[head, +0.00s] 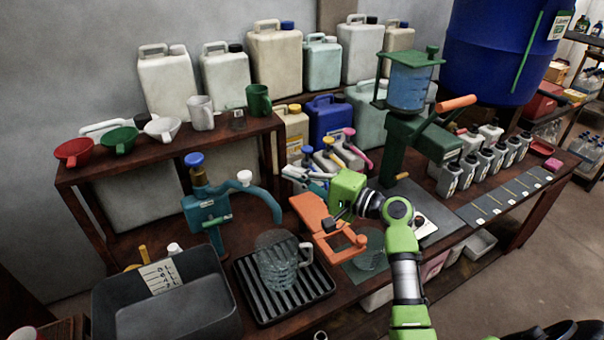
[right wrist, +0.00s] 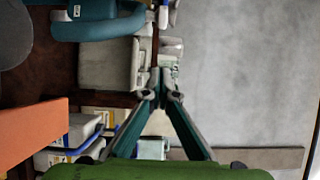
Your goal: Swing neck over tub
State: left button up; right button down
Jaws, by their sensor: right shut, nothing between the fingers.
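A teal pump (head: 206,208) with a blue knob stands on the bench. Its curved teal neck (head: 262,196) points right, with its end near a clear jug (head: 277,262), and carries a white knob (head: 245,177). The neck also seems to show at the top of the right wrist view (right wrist: 108,24). The dark grey tub (head: 225,296) is at the front left; the neck is not over it. My right gripper (head: 287,173) is shut and empty, to the right of the neck and apart from it. My left gripper is not in view.
The jug stands on a black ribbed tray (head: 318,286). An orange fixture (head: 318,222) lies close beneath my right gripper. Small bottles with coloured caps (head: 330,155) are behind it. A green dispenser (head: 398,145) stands to the right. Funnels and cups line the shelf (head: 150,153).

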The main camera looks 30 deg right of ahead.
jog(key=w+a+p, duration=0.3)
jog(key=a, duration=0.3)
jog(key=shift+a+p, duration=0.2)
jog(key=shift+p, duration=0.1)
jog(key=shift+w, duration=0.1)
